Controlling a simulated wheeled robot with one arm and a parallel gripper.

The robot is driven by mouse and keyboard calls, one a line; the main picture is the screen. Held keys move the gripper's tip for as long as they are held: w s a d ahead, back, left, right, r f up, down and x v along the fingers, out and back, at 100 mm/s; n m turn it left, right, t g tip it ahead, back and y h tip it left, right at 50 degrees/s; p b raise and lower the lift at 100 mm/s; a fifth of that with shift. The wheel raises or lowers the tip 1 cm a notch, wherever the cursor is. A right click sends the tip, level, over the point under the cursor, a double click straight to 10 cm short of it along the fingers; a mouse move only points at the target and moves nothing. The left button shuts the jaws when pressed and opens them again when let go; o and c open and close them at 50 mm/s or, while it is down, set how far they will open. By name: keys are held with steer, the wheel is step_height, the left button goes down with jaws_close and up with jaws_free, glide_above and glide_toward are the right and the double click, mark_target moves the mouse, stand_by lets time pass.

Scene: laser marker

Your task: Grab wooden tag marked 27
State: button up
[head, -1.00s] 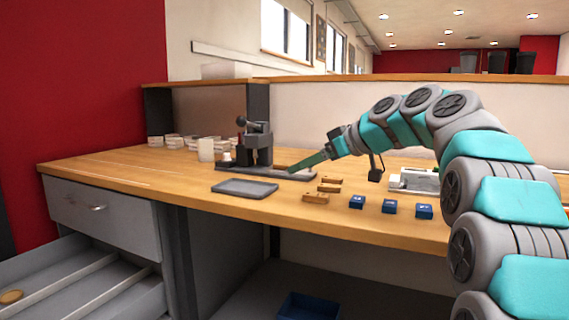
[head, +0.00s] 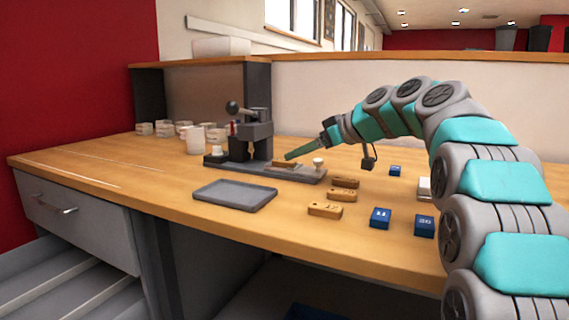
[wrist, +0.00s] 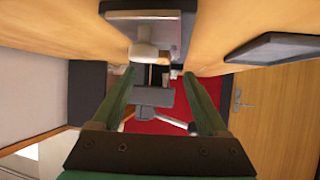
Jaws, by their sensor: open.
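Three wooden tags lie on the table in the head view: a front one (head: 325,210), a middle one (head: 342,195) and a back one (head: 345,182). Their markings are too small to read, so I cannot tell which is 27. Another small wooden piece (head: 284,164) lies on the base of the grey press (head: 252,140), just below my fingertips. My gripper (head: 288,156) is over that base, left of and behind the three tags. In the wrist view my gripper (wrist: 155,74) is open, with a white knob (wrist: 143,50) and the press (wrist: 155,97) beyond and between its fingers.
A grey tray (head: 235,195) lies at the table's front left. Blue blocks (head: 380,217) stand right of the tags, with another (head: 395,170) farther back. White containers (head: 195,139) stand behind the press at left. A drawer front (head: 75,215) is below the left edge.

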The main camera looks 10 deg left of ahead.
mark_target(292, 162)
steer(key=x, duration=0.4)
steer(key=shift+f+p, duration=0.25)
steer(key=shift+p, duration=0.05)
jaws_close()
stand_by(0.3)
